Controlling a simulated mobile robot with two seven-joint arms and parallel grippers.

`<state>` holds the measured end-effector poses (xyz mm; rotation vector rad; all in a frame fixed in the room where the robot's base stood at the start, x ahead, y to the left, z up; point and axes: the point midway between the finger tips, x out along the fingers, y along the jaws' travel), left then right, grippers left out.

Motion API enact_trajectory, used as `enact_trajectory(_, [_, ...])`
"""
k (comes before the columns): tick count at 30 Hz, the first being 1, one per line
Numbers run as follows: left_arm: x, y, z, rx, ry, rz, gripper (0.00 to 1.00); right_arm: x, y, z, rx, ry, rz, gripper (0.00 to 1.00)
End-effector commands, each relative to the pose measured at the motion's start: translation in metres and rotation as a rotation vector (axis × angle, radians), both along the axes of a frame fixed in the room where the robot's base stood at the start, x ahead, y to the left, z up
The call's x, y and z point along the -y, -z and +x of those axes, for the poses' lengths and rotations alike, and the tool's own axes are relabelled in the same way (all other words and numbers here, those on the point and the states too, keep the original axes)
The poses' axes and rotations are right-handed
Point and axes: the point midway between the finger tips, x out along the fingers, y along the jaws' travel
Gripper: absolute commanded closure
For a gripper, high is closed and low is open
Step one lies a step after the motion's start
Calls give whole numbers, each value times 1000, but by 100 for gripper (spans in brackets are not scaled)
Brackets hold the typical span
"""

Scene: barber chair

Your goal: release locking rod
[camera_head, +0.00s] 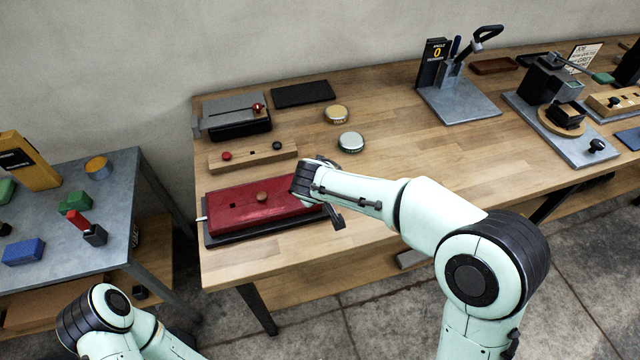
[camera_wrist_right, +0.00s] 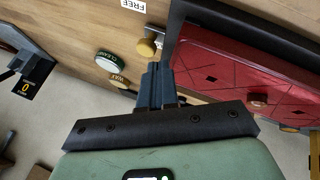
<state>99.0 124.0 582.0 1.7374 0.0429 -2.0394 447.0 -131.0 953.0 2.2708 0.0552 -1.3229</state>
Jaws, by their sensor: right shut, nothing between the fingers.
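A dark red block (camera_head: 240,212) with a small brown knob on top lies on a dark base at the table's left front. It fills the right side of the right wrist view (camera_wrist_right: 235,70). A brass-coloured knob (camera_wrist_right: 147,47) on a small metal piece sits beside the block's end, near a white "FREE" label (camera_wrist_right: 133,5). I cannot tell how far the locking rod itself extends. My right gripper (camera_wrist_right: 160,70) is shut and empty, its tips close below the knob in that view; contact is unclear. In the head view my right wrist hides this end. My left gripper is out of view.
A wooden bar (camera_head: 250,155) with small knobs and a grey-black device (camera_head: 236,115) stand behind the block. Two round tins (camera_head: 336,114) (camera_head: 350,141) stand to the right. A metal side table (camera_head: 110,215) is at left. The table's front middle is mostly clear.

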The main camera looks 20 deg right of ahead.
Motion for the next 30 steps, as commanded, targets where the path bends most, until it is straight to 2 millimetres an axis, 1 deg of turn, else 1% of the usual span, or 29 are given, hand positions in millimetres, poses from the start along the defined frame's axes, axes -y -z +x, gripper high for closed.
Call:
enact_trajectory(1, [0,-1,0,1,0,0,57,3,8,4,-3,1,-4,100])
enact_trajectory(3, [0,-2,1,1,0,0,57,5,16,10,-3,0,-3,100])
enact_trajectory(6, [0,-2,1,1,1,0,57,7,25,15,-2,1,-1,100])
enact_trajectory(11, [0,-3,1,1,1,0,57,8,30,19,1,0,0,100])
enact_trajectory(20, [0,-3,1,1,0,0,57,9,31,20,0,0,0,100])
enact_trajectory(23, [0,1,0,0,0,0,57,19,31,20,0,4,1,100])
enact_trajectory(27, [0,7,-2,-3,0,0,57,42,32,20,0,5,1,100])
enact_trajectory(30, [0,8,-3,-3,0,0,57,49,32,20,-1,1,0,100])
